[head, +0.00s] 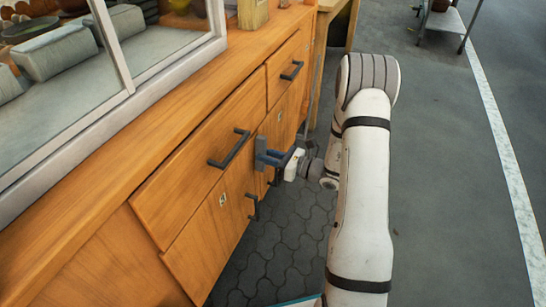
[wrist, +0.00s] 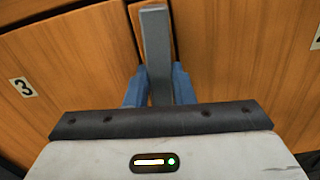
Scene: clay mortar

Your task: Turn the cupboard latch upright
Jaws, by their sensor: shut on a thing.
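The cupboard latch is a flat grey bar (wrist: 157,45) at the gap between two wooden doors. In the wrist view it runs nearly straight up the picture, roughly along that gap. In the head view the bar (head: 261,150) also looks about upright. My gripper (wrist: 158,88) is shut on the latch, with a blue finger on each side of it. In the head view my gripper (head: 268,158) reaches the cupboard front from the right. The latch's lower end and pivot are hidden by my gripper.
The wooden cupboard has drawers with dark handles (head: 230,148) (head: 291,70) above the doors. A dark door handle (head: 252,207) juts out below my gripper. The left door carries a number 3 label (wrist: 23,87). Paved floor (head: 285,245) beside the cupboard is clear.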

